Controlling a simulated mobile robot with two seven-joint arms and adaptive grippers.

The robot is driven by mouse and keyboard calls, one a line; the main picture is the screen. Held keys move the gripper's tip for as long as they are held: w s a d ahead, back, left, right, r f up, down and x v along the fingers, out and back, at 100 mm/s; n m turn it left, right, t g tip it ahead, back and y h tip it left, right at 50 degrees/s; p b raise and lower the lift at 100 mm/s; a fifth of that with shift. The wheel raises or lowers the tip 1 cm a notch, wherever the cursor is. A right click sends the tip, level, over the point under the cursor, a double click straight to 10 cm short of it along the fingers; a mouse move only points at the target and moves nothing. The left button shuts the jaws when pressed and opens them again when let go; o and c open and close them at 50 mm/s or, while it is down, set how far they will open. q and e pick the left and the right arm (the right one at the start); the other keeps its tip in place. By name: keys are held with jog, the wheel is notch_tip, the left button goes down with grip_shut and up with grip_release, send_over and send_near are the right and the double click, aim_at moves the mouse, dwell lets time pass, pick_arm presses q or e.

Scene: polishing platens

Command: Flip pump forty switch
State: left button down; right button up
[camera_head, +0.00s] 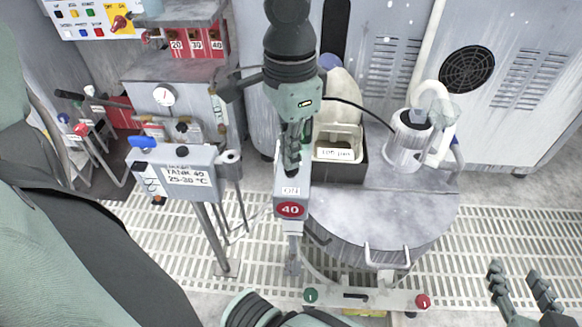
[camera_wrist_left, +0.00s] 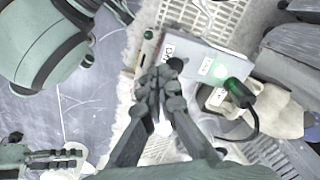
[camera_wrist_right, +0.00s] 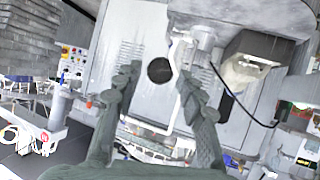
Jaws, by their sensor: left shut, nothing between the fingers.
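The pump forty switch box (camera_head: 291,205) stands on a post in the middle of the head view, with a white "ON" label and a red "40" disc. My left gripper (camera_head: 292,165) is shut and empty, with its fingertips at the top of the box. In the left wrist view the closed fingertips (camera_wrist_left: 166,72) are beside the grey box (camera_wrist_left: 215,62).
A round metal tank (camera_head: 385,220) with a handle stands just right of the box. Behind are a white bin (camera_head: 338,142) and a pump (camera_head: 410,140) with a black cable. A "TANK 40" panel (camera_head: 185,178) stands to the left. Grated floor (camera_head: 500,235) is clear at right.

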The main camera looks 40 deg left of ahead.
jog(key=s+d+f+m+g+h+p, duration=0.1)
jog(key=s+d+f+g+h, duration=0.1)
jog(key=s+d+f+g, duration=0.2)
jog(key=s+d+f+g+h+p, duration=0.2)
jog(key=s+d+f+g, duration=0.3)
jog(key=s+d, duration=0.3)
jog(key=shift+s+d+m, duration=0.2)
jog(key=shift+s+m, duration=0.2)
jog(key=shift+s, duration=0.2)
dwell(0.9)
dwell(0.4)
